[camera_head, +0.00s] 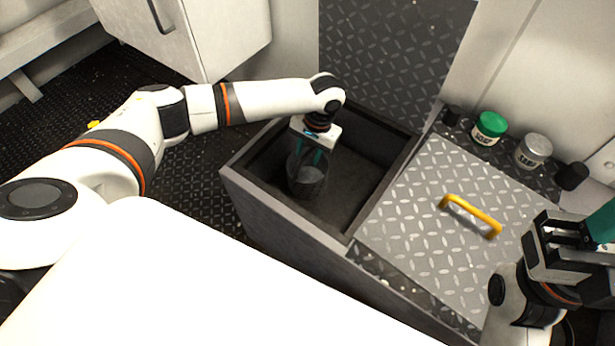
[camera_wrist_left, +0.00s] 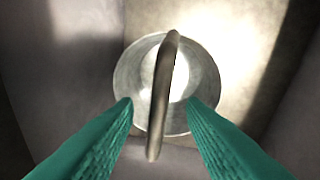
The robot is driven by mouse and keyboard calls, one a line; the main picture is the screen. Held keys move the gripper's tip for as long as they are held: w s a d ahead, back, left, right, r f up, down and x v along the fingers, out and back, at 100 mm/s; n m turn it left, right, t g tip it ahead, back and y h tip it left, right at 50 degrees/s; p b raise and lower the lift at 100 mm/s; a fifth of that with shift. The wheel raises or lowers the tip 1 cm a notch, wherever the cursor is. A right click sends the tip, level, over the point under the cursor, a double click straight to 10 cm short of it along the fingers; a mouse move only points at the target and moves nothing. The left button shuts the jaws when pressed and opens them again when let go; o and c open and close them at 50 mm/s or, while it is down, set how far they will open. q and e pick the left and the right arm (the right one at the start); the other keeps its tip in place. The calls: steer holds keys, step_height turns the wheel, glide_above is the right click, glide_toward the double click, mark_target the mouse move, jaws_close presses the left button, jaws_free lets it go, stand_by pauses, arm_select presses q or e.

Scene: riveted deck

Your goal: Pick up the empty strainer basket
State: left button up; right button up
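The strainer basket (camera_head: 307,182) is a grey, round container standing in the open, dark-walled well. In the left wrist view the basket (camera_wrist_left: 128,76) shows from above, with a bar handle (camera_wrist_left: 163,95) arching across its mouth. Its pale inside looks bare where the handle does not cover it. My left gripper (camera_head: 309,160) reaches down into the well over the basket. Its teal fingers (camera_wrist_left: 160,103) are apart, one on each side of the handle, with gaps to it. My right gripper (camera_head: 590,238) is at the right edge, partly cut off; its finger spacing is unclear.

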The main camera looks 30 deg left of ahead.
arm_select(q)
steer(key=f, duration=0.1)
steer(key=f+b, duration=0.1)
steer(key=f, duration=0.1)
steer(key=shift+s+a+f+b, duration=0.15)
steer(key=shift+a+b, duration=0.15)
steer(key=shift+c, duration=0.5)
jaws_close()
stand_by(0.7)
